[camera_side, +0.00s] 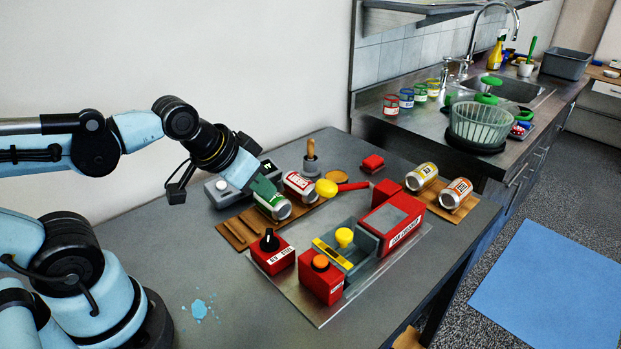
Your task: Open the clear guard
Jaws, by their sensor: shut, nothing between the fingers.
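A grey housing (361,240) stands in the middle of the red control station, with a yellow knob (344,237) and a yellow strip (333,253) on it. Any clear guard there is too faint to make out, so I cannot tell its position. My gripper (262,186) is shut and empty. It points down and right, above or beside a green-labelled can, to the upper left of the housing and well apart from it. Its fingertips are small and partly lost against the can.
A red block with a black knob (269,241), one with an orange button (320,262) and a large red box (396,222) surround the housing. Cans lie on wooden racks (237,232) behind and at right. The table's front left is clear except a pale blue spot (199,309).

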